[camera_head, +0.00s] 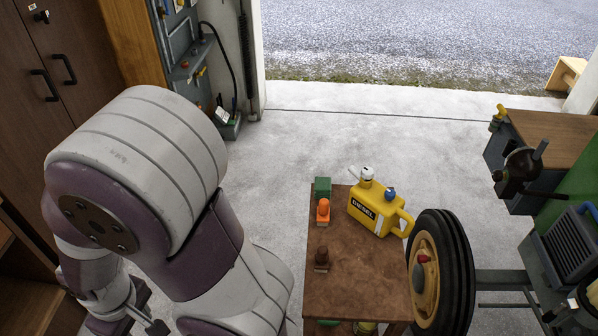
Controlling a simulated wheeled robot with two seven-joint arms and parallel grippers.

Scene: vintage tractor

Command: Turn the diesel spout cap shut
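A yellow can marked DIESEL (375,212) stands upright on the brown table. Its white spout (366,175) is on top at the back left, with a pale narrow piece pointing left from it. A blue cap (390,194) is on the can's top, to the right of the spout. I cannot tell from here how tightly either is closed. My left arm fills the left foreground. What seems to be my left gripper (143,314) is at the bottom left edge, partly cut off, far from the can; its fingers are unclear. My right gripper is out of view.
The small table (350,270) also holds a green box (322,187), an orange bottle (323,211) and a dark brown bottle (321,259). A tractor wheel (455,265) stands close to the table's right side. A workbench (560,135) is at right. Concrete floor is clear behind the table.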

